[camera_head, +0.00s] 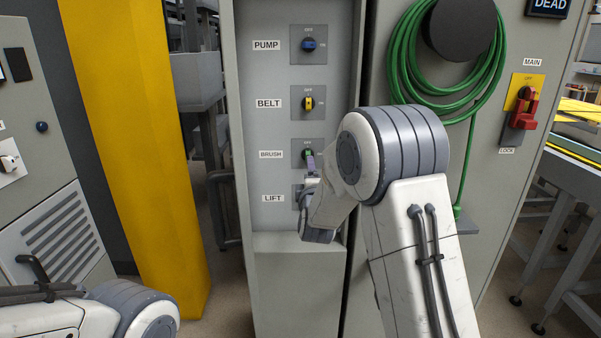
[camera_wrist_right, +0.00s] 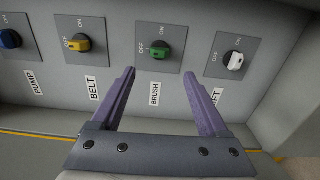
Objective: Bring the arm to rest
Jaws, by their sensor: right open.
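My right arm reaches up from the lower right in the head view to the switch panel (camera_head: 262,220). My right gripper (camera_wrist_right: 158,76) is open and empty in the wrist view. Its two purple fingers stand apart, with the green BRUSH knob (camera_wrist_right: 160,52) beyond and between their tips. They do not look closed on it. In the head view the gripper (camera_head: 311,168) is small, just below the BRUSH knob (camera_head: 308,153), and my wrist covers much of the LIFT switch. My left arm shows at the lower left; its gripper is out of frame.
The PUMP knob (camera_head: 308,45) is blue, the BELT knob (camera_head: 308,103) yellow, and the LIFT knob (camera_wrist_right: 236,61) white. A green hose (camera_head: 410,70) hangs right of the panel, beside a red MAIN handle (camera_head: 523,110). A yellow post (camera_head: 135,130) stands left.

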